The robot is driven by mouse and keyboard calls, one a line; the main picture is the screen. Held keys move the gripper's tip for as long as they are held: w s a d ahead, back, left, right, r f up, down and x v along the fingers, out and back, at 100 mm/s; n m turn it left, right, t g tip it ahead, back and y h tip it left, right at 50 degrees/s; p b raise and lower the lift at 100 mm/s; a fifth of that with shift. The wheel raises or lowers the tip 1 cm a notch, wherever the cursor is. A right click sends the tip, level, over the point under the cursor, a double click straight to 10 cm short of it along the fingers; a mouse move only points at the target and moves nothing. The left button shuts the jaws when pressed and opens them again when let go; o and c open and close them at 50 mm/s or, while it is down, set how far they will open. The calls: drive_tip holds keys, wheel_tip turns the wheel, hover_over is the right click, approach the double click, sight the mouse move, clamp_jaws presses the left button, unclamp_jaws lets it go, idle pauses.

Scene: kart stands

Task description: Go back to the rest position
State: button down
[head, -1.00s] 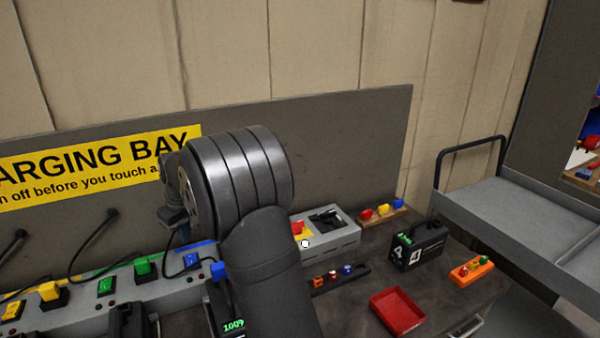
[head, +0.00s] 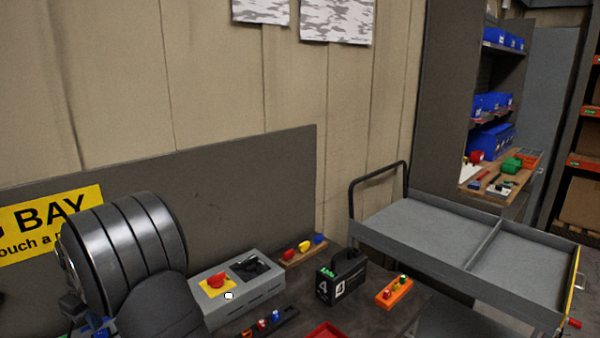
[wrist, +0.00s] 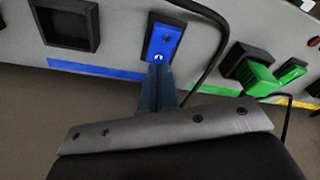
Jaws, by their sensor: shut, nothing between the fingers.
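My gripper (wrist: 160,78) is shut and empty in the wrist view. Its fingertips are in front of the lower edge of a blue rocker switch (wrist: 165,38) on the grey charger front. I cannot tell whether they touch it. In the head view my arm fills the lower left, over the bench's left side, and the gripper is mostly hidden or cut off there.
In the wrist view a black socket (wrist: 66,24) is left of the switch; a black cable (wrist: 207,60) and green plug (wrist: 262,78) are right. The head view shows a grey box with a red knob (head: 217,281), battery 4 (head: 341,279), an orange block (head: 394,292) and a grey cart (head: 420,225).

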wheel_tip(320, 180, up, 5)
drive_tip(key=shift+r, duration=0.1)
wheel_tip(320, 180, down, 6)
drive_tip(key=shift+f, duration=0.15)
drive_tip(key=shift+r, duration=0.2)
drive_tip(key=s+d+r+y, duration=0.1)
drive_tip(key=d+r, duration=0.3)
drive_tip(key=r, duration=0.3)
drive_tip(key=s+d+r+t+y, duration=0.1)
drive_tip(key=d+r, duration=0.3)
drive_tip(key=r, duration=0.4)
drive_tip(key=s+d+r+m, duration=0.1)
drive_tip(key=s+d+r, duration=0.2)
drive_tip(key=d+r, duration=0.2)
drive_tip(key=shift+r+y, duration=0.4)
drive_tip(key=shift+r, duration=1.25)
